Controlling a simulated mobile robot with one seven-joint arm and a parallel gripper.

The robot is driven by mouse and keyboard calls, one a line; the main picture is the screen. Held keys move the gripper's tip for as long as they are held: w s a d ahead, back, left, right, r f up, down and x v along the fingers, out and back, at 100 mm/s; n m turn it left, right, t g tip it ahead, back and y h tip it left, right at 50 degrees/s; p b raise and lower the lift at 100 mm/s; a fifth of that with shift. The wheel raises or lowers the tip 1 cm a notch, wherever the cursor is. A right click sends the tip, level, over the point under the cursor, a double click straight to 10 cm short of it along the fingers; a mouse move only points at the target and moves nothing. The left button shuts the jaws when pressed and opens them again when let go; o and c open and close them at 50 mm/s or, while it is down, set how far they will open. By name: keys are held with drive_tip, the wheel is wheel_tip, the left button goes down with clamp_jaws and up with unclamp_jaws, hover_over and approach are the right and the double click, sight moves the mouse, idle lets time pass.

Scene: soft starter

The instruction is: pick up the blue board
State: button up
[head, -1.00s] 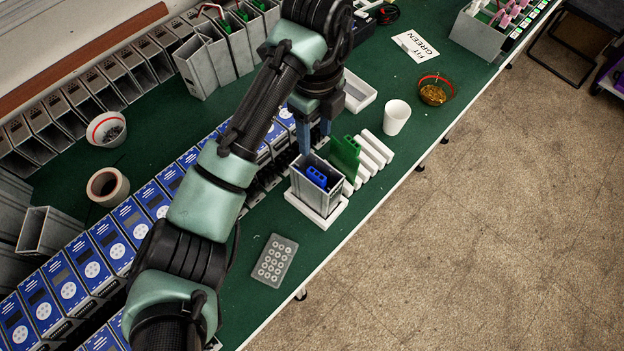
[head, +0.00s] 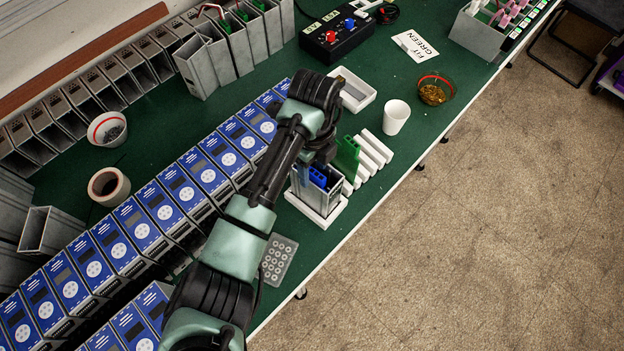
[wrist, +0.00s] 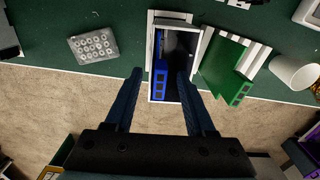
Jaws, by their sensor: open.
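The blue board (head: 318,178) stands inside an open grey metal housing (head: 327,191), its top edge showing. The housing sits on a white base (head: 313,215) near the bench's front edge. In the wrist view, the blue board (wrist: 161,80) is against the left side of the housing's dark opening. My gripper (wrist: 160,74) is open, its two blue fingers pointing at the housing, one on each side of the board's end in the picture. I cannot tell their exact height above it. In the head view my arm hides most of the gripper.
A green board (head: 346,156) stands in a white slotted rack (head: 372,150) right beside the housing. A white cup (head: 395,117) and a bowl of brass-coloured parts (head: 434,92) lie beyond it. A grey button tray (head: 278,260) is in front. Blue-faced units (head: 165,204) line the left.

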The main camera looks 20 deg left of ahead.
drive_tip(key=shift+c, duration=0.3)
clamp_jaws()
drive_tip(key=shift+r, duration=0.1)
wheel_tip(320, 180, up, 28)
drive_tip(key=p, duration=0.2)
idle(0.6)
